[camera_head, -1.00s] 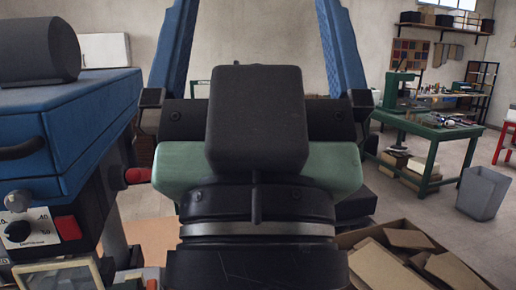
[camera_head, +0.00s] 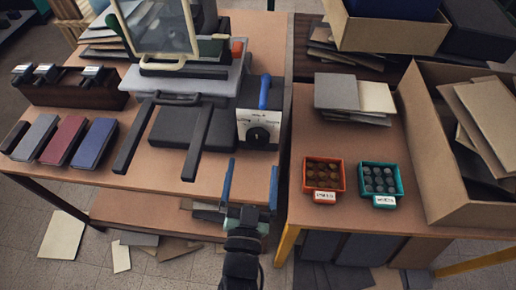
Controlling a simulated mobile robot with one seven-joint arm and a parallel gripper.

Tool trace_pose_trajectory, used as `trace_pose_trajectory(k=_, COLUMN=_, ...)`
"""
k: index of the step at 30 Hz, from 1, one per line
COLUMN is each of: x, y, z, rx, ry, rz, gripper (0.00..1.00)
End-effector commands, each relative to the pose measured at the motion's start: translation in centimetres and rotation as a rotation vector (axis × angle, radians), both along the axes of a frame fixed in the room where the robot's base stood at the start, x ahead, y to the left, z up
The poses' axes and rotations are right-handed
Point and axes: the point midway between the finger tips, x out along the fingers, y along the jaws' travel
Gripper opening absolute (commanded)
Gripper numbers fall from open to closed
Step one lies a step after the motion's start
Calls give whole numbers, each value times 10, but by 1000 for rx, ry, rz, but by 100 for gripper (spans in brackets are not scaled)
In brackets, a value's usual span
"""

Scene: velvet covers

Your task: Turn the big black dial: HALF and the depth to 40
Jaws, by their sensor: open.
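A black dial (camera_head: 258,134) sits on a white panel (camera_head: 246,115) on the front of a machine at the table's right side. The panel has small dark markings, too small to read, so I cannot tell where the dial points. A blue lever (camera_head: 264,92) stands up above the panel. My gripper (camera_head: 253,166) is open and empty, with blue fingers pointing away from me.
Left on the table (camera_head: 170,182) stand a dark rack (camera_head: 70,92) and several coloured covers (camera_head: 63,140). A clear screen (camera_head: 152,28) is behind. Right are a red tray (camera_head: 344,178), a teal tray (camera_head: 400,183) and a cardboard box (camera_head: 433,150).

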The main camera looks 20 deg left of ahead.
Motion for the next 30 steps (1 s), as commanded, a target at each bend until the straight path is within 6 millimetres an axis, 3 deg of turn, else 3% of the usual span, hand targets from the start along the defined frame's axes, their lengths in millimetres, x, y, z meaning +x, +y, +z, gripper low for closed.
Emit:
trace_pose_trajectory(k=1, x=-11, y=-1, z=-23, rx=-3, ry=24, rz=2, gripper=100)
trace_pose_trajectory(k=3, x=-19, y=-3, z=-36, rx=-4, ry=40, rz=-1, gripper=100)
trace_pose_trajectory(k=8, x=-15, y=-2, z=-40, rx=-6, ry=45, rz=-1, gripper=100)
trace_pose_trajectory(k=24, x=75, y=24, z=-38, rx=-5, ry=44, rz=-2, gripper=100)
trace_pose_trajectory(k=30, x=96, y=30, z=-39, rx=-6, ry=45, rz=-1, gripper=100)
